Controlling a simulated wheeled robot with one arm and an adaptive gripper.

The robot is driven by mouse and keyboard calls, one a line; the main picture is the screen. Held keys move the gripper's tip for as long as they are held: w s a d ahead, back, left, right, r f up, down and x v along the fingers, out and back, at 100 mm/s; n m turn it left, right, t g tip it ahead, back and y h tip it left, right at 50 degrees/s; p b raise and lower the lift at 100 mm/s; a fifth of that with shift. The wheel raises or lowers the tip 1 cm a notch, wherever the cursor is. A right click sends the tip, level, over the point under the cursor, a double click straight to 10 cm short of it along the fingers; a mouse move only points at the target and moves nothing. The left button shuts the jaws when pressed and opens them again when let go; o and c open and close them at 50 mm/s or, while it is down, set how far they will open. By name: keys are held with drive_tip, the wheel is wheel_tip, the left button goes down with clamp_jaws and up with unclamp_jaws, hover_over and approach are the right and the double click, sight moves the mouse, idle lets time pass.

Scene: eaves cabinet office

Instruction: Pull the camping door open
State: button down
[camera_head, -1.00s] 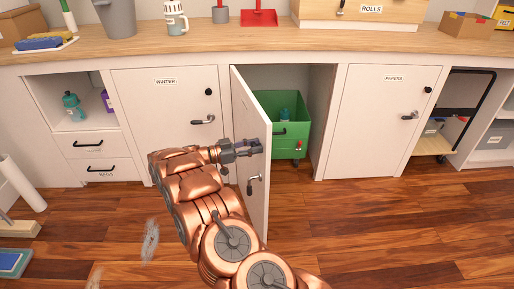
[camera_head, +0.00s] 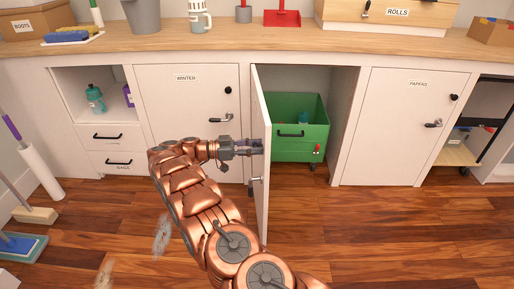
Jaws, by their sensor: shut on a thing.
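The camping door (camera_head: 260,215) is the white cabinet door between the doors labelled WINTER and PAPERS. It is swung well out on its left side, seen nearly edge-on, and its label does not show. A lever handle (camera_head: 255,181) sits on its outer face. My gripper (camera_head: 254,147) reaches from the left and is shut on the door near its free edge, above the lever. The fingers hide exactly which part they hold. Inside the opened cabinet, a green crate (camera_head: 310,146) with a dark handle shows, with a teal item in it.
The WINTER door (camera_head: 190,100) and PAPERS door (camera_head: 405,130) are shut on either side. A broom (camera_head: 35,214) and a blue-topped item (camera_head: 18,246) lie on the floor at left. A black-framed cart (camera_head: 460,152) stands at right.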

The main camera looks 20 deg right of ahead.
sight(263, 121)
drive_tip(key=c, duration=0.8)
unclamp_jaws()
drive_tip(key=shift+r, duration=0.1)
wheel_tip(263, 121, up, 10)
drive_tip(key=shift+f, duration=0.1)
